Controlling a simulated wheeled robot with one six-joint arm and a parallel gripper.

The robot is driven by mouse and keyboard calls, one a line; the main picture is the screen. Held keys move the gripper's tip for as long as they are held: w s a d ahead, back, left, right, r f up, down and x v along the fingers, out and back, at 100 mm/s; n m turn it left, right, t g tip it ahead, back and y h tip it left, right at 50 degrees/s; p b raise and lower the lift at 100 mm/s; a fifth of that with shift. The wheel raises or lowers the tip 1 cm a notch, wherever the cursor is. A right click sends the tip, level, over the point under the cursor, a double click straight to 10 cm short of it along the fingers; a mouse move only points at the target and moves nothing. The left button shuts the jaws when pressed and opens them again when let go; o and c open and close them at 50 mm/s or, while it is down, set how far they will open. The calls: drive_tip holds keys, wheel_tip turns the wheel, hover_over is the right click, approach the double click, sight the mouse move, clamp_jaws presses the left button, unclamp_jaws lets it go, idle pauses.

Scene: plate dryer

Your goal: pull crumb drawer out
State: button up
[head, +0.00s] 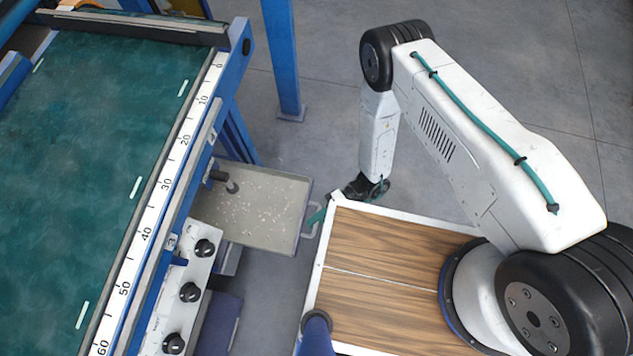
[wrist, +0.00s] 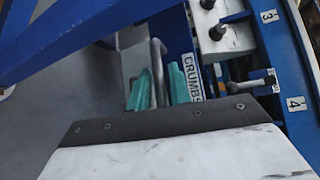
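The crumb drawer (head: 278,243) is a shallow grey metal tray with crumbs scattered inside. In the head view it sticks out to the right from under the conveyor machine. Its handle (head: 312,222) is on the right end. My gripper (head: 318,216) is at this handle, partly hidden by my wooden-topped base. In the wrist view the two teal fingers of my gripper (wrist: 160,88) stand apart. The grey handle (wrist: 157,60) shows between them, close to the left finger, with a gap to the right one. A label beginning "CRUMB" (wrist: 191,76) is beside the right finger.
The conveyor with a green belt (head: 110,110) and a numbered scale fills the left. A control panel with black knobs (head: 190,292) sits just below the drawer in the picture. A blue post (head: 282,60) stands behind. Grey floor lies between post and arm.

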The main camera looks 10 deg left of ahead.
drive_tip(key=v, duration=0.7)
drive_tip(key=shift+w+d, duration=0.25)
drive_tip(key=shift+w, duration=0.05)
idle(0.3)
